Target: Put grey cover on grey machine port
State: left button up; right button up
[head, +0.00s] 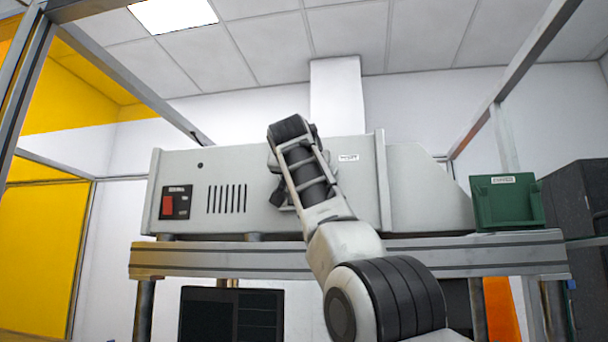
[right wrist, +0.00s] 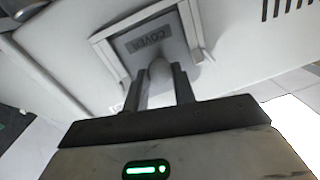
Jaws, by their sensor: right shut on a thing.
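The grey machine (head: 400,200) is a long light-grey box on a raised bench, with a red switch and vent slots on its front. In the right wrist view, its front face (right wrist: 240,55) fills the upper part. My right gripper (right wrist: 163,76) is shut on the knob of the grey cover (right wrist: 148,41), a squarish plate labelled COVER. The cover is at the machine's front face, inside or against a pale squarish frame; I cannot tell whether it is fully seated. In the head view my right arm hides most of the cover and port. My left gripper is out of view.
A green box (head: 507,203) stands at the right end of the bench (head: 470,255). Metal frame posts rise at left and right. A dark cabinet (head: 578,205) is at the far right. A dark panel (head: 232,315) is below the bench.

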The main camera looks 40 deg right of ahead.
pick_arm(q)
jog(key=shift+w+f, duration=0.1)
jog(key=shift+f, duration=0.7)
pick_arm(e)
jog(key=shift+f, duration=0.4)
jog(key=o, duration=1)
pick_arm(q)
jog(key=b, duration=0.3)
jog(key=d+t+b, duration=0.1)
jog(key=b, duration=0.3)
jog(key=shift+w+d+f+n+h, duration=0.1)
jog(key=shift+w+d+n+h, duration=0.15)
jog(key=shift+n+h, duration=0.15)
pick_arm(e)
jog(key=v, duration=1.6)
jog(key=shift+r, duration=0.25)
